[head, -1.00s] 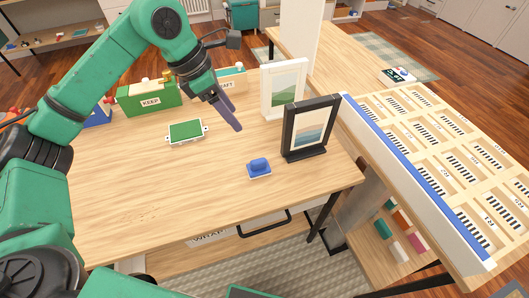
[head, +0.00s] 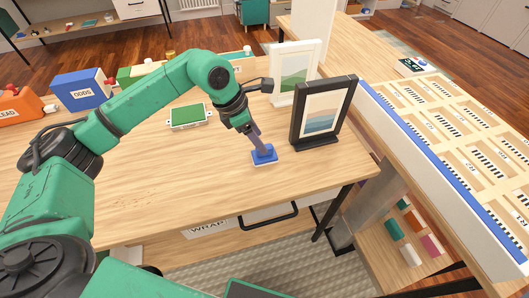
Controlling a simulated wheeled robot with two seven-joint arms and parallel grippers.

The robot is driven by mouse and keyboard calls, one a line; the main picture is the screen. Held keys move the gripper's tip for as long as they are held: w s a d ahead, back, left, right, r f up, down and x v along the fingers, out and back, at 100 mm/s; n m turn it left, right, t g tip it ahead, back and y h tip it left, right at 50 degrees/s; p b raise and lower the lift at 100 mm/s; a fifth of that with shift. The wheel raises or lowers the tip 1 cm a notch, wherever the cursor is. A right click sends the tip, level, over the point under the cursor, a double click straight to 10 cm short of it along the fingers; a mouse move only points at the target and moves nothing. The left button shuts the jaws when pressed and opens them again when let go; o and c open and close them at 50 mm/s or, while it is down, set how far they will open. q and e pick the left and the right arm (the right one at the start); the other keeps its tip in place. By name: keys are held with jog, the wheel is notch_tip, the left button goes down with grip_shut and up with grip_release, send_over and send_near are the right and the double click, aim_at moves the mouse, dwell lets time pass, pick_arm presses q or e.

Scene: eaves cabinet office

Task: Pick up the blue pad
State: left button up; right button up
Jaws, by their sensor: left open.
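The blue pad (head: 264,157) sits in a small pale tray on the wooden desk, left of the black picture frame. My left gripper (head: 259,149) points down right at the pad, its fingers over or around the pad's raised middle. The fingers are open, and they hide part of the pad. I cannot tell whether they touch it. My right gripper is not in view.
The black frame (head: 297,130) and a white frame (head: 275,97) stand close behind and right of the pad. A green pad (head: 188,115) lies in its tray to the left. Blue (head: 80,92) and orange (head: 18,108) boxes stand at the left. The desk's front is clear.

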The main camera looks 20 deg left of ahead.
pick_arm(q)
jog(key=x, duration=0.4)
jog(key=shift+d+f+p, duration=0.1)
jog(key=shift+f+p, duration=0.2)
jog(key=shift+p, duration=0.1)
grip_shut()
notch_tip(320, 180, up, 20)
jog(key=shift+b, duration=0.3)
